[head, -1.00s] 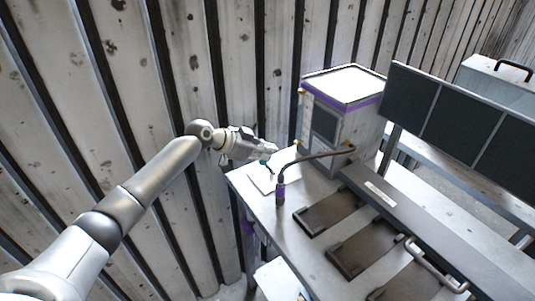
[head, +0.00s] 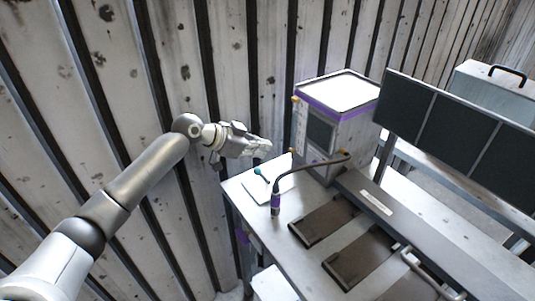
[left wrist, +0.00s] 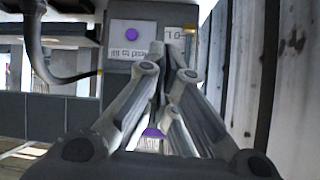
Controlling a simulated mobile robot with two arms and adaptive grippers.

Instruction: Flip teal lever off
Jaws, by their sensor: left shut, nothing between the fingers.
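The teal lever (head: 262,174) is small and sits on a pale plate (head: 270,190) at the left end of the grey bench. It leans toward the upper left in the head view. My left gripper (head: 268,147) is above and beyond the lever, apart from it in the picture, with its fingers together and empty. In the left wrist view the closed fingers (left wrist: 172,50) point at a grey panel, and I cannot make out the lever there. My right gripper is not in view.
A box with a purple band (head: 335,110) stands right of my gripper. A bent dark stalk with a purple base (head: 275,203) rises close to the lever. Dark monitors (head: 455,125) stand right; a corrugated wall (head: 225,60) is behind.

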